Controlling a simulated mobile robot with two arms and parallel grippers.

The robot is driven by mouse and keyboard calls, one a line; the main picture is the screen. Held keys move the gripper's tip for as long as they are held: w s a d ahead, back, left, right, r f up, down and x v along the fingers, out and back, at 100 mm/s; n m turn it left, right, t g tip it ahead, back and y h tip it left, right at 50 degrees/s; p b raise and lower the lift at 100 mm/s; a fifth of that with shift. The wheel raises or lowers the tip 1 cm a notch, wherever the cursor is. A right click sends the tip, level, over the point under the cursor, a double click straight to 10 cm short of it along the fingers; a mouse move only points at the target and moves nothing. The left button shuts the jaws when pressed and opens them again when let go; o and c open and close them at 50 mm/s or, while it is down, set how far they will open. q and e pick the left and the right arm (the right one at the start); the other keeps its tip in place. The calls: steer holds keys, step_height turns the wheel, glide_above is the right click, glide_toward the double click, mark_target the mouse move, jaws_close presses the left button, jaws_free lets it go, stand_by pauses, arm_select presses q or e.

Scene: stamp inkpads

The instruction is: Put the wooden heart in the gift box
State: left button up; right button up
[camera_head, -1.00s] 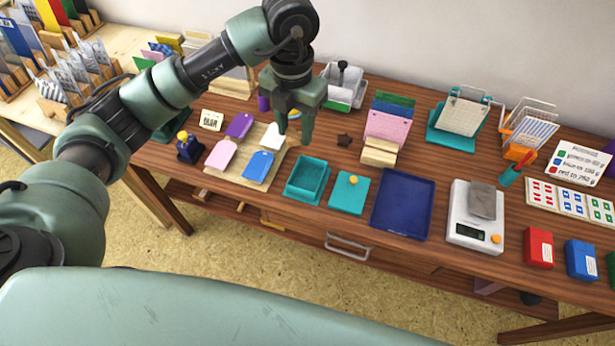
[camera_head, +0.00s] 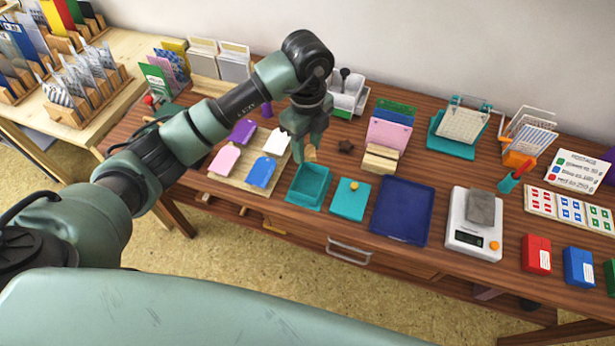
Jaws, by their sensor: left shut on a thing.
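My left gripper (camera_head: 304,152) is shut on a small tan piece, the wooden heart (camera_head: 311,154), which is partly hidden by the fingers. The gripper holds it just above the back edge of the open teal gift box (camera_head: 291,198). The box looks empty where its inside shows. A flat teal lid (camera_head: 348,203) with a yellow knob lies to the right of the box. My right gripper is not in view.
A board with coloured tags (camera_head: 226,180) lies left of the box. A dark star-shaped piece (camera_head: 345,147) and a wooden card holder (camera_head: 380,160) stand behind. A blue tray (camera_head: 402,210) and a scale (camera_head: 473,240) are at the right.

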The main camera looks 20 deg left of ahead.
mark_target(307, 184)
arm_select(q)
step_height(307, 184, down, 12)
steer(key=shift+f+p, duration=0.25)
steer(key=shift+p, duration=0.35)
steer(key=shift+f, duration=0.2)
steer(key=o, duration=1)
step_height(307, 184, up, 12)
steer(key=shift+r+b, duration=0.25)
steer(key=shift+b, duration=0.4)
